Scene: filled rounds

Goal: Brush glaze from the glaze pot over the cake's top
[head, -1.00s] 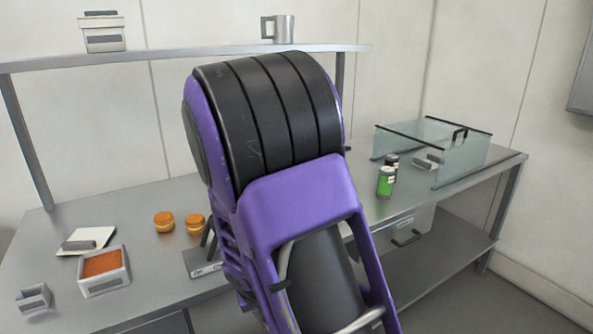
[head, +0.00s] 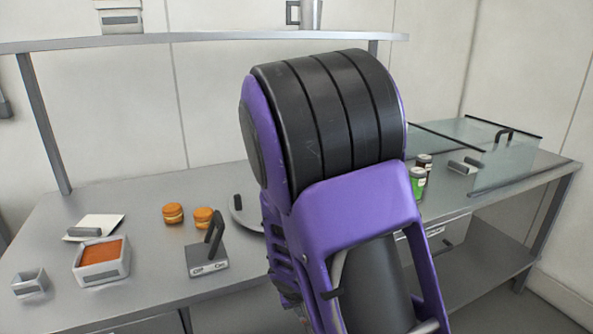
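My gripper is out of view; only a purple and black link of my arm fills the middle of the head view. No cake can be made out, and the arm hides part of the bench. A grey square tub (head: 127,268) with an orange-brown filling stands at the left of the bench; I cannot tell whether it is the glaze pot. A dark handle-like piece (head: 84,232) lies on a white sheet (head: 103,221) behind it; I cannot tell whether it is a brush. A round grey plate or disc (head: 237,208) shows partly behind the arm.
Two filled rounds (head: 173,213) (head: 203,218) sit behind a grey switch box (head: 208,262) with a black lever. A small open grey box (head: 30,285) is far left. Cans (head: 418,184) and a glass cover (head: 505,160) stand right. A shelf (head: 210,37) spans the back.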

